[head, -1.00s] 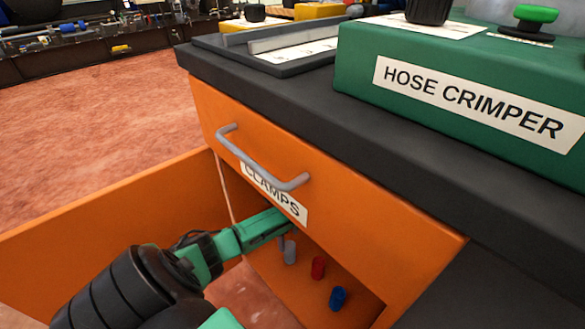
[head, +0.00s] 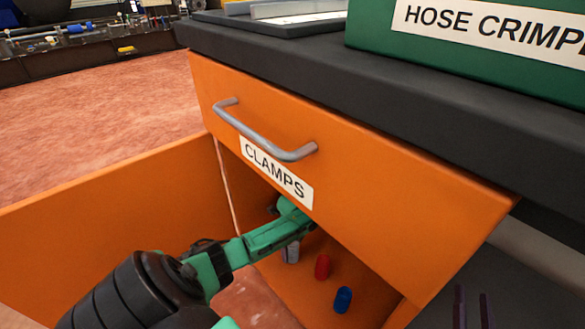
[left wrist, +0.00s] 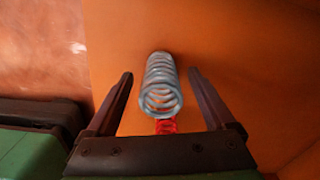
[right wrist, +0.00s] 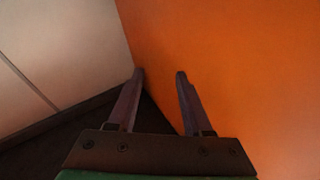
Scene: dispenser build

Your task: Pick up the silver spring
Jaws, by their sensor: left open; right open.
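The silver spring (head: 291,252) stands in the orange compartment under the CLAMPS drawer in the head view, partly covered by my left arm. In the left wrist view the silver spring (left wrist: 160,86) shows between the two fingers of my left gripper (left wrist: 160,74), which is open. There is a gap on each side, and I see no finger touching it.
A red spring (head: 322,267) and a blue spring (head: 343,299) stand near the silver one. The closed CLAMPS drawer (head: 225,140) with its grey handle (head: 265,138) is right above my left arm. An orange panel (head: 110,215) stands at the left. A green hose crimper (head: 455,55) sits on the dark top.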

